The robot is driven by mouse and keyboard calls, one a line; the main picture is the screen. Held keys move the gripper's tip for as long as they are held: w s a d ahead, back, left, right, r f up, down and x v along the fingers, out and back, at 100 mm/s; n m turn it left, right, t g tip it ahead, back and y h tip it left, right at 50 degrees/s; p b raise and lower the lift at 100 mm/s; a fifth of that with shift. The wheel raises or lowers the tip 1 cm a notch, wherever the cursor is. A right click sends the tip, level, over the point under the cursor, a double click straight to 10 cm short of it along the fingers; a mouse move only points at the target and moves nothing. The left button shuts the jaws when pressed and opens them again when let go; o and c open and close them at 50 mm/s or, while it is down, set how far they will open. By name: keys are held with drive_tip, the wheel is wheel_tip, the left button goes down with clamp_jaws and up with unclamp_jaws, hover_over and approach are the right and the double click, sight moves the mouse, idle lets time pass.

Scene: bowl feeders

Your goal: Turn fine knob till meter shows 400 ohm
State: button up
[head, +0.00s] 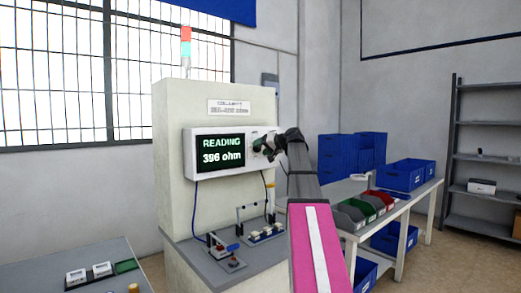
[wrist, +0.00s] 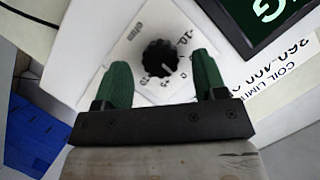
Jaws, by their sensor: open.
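The meter (head: 188,157) is a white box on the front of a cream cabinet, and its dark screen (head: 222,155) reads "READING 396 ohm" in pale green. In the wrist view a black round knob (wrist: 160,58) sits on a white dial plate (wrist: 135,45) with numbers around it. My gripper (wrist: 163,82) is open, with one green finger on each side of the knob and a visible gap to it. In the head view my gripper (head: 264,144) is at the right end of the meter, where my arm hides much of the panel. I cannot tell its exact distance from the knob.
A label reading "COIL LIMIT" (wrist: 283,72) is beside the screen. Below the meter, a grey ledge (head: 205,275) holds a clamp fixture (head: 222,247) and small parts. A table with colored bins (head: 375,200) stands at right, and another table (head: 110,285) at lower left.

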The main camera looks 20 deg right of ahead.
drive_tip(key=shift+w+a+f, duration=0.1)
drive_tip(key=shift+w+a, duration=0.2)
drive_tip(key=shift+w, duration=0.1)
drive_tip(key=c, duration=0.9)
drive_tip(key=shift+d+f+m+y, duration=0.1)
drive_tip(key=shift+m+y, duration=0.55)
drive_tip(key=shift+m, duration=0.5)
drive_tip(key=shift+d+f+m+y, duration=0.1)
drive_tip(key=shift+m+y, duration=0.55)
drive_tip(key=shift+m, duration=0.5)
drive_tip(key=o, duration=0.9)
